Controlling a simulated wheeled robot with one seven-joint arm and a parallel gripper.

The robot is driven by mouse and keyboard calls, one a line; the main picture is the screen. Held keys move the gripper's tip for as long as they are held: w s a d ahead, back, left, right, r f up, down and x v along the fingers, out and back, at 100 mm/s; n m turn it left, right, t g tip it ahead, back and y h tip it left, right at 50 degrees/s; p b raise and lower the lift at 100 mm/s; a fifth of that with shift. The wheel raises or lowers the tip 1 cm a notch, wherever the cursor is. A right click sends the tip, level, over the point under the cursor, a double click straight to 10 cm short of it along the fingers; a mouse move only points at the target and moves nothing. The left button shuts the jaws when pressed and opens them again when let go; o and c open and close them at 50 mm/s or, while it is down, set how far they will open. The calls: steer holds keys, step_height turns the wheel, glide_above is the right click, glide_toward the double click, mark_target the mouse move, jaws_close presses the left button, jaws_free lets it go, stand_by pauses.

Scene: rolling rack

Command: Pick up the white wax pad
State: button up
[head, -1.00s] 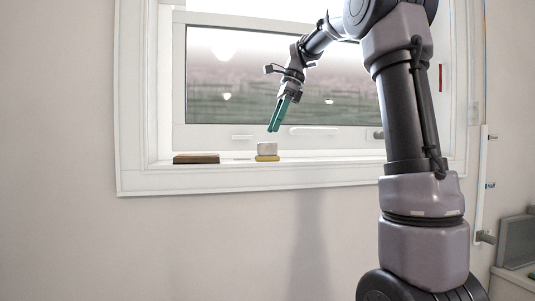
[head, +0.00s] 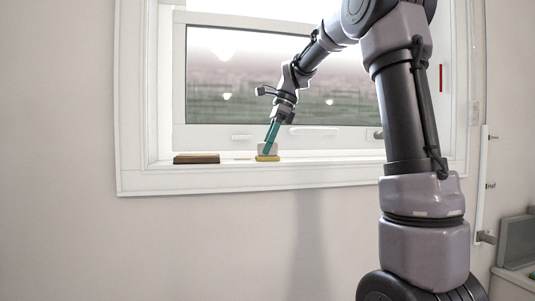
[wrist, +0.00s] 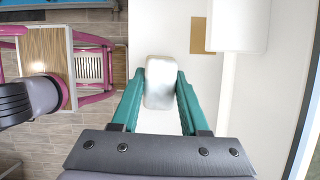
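The white wax pad (head: 269,148) is a pale rounded block on top of a yellow block (head: 267,158) on the window sill. In the wrist view the white wax pad (wrist: 160,84) lies between the two teal fingers of my gripper (wrist: 160,74). The fingers flank its long sides closely; I cannot tell whether they touch it. In the head view my gripper (head: 269,149) is tilted down at the pad, and a finger covers part of it. My gripper is open around the pad, which looks still seated on the yellow block.
A brown block with a dark base (head: 196,158) stands on the sill (head: 330,165) to the left. The window glass (head: 225,95) and its frame rise close behind. The sill to the right of the pad is clear.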

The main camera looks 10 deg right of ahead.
jaws_close()
step_height(320, 180, up, 10)
steer(key=shift+r, duration=0.1)
stand_by(0.4)
jaws_free()
jaws_close()
